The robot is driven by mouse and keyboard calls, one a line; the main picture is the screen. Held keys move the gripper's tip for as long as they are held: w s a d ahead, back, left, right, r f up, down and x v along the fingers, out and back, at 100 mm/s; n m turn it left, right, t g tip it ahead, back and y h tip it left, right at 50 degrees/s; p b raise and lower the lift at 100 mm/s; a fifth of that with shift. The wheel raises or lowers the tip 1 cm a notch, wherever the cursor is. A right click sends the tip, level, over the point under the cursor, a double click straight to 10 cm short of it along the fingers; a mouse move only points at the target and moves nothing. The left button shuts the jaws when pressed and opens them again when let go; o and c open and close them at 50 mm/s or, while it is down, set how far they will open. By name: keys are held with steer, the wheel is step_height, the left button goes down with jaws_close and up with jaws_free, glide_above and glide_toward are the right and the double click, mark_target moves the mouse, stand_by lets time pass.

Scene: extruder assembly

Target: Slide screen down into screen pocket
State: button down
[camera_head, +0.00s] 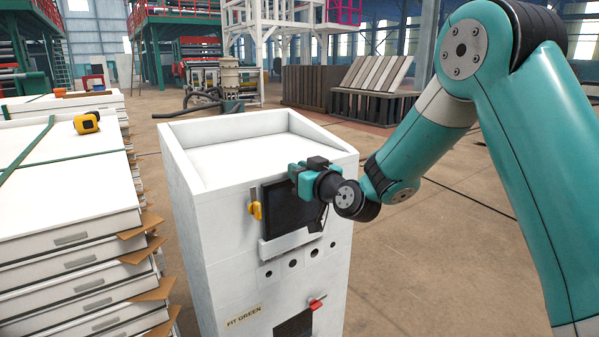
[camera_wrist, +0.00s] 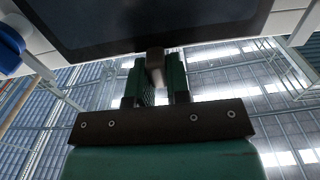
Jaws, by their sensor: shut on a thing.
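The screen (camera_head: 283,208) is a dark, flat panel standing upright against the front face of the white cabinet. Its dark face also fills the top of the wrist view (camera_wrist: 150,22). The screen pocket (camera_head: 287,244) is a white ledge along the screen's lower edge; I cannot tell how deep the screen sits in it. My gripper (camera_head: 299,176) is at the screen's upper right in the head view. In the wrist view my gripper (camera_wrist: 159,72) is shut on a small brownish tab (camera_wrist: 155,59) at the screen's edge. My wrist hides the screen's right part.
The white cabinet (camera_head: 215,235) has a yellow knob (camera_head: 256,210) left of the screen, round holes below it and a red lever (camera_head: 317,303) lower down. A stack of white panels (camera_head: 60,215) stands at left, with a yellow tape measure (camera_head: 87,123) on top.

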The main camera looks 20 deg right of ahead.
steer(key=shift+f+b, duration=0.85)
steer(key=shift+b, duration=0.05)
steer(key=c, duration=1)
jaws_free()
steer(key=b+v, duration=1.1)
steer(key=v, duration=0.6)
steer(key=shift+s, duration=0.2)
steer(key=shift+r, duration=0.1)
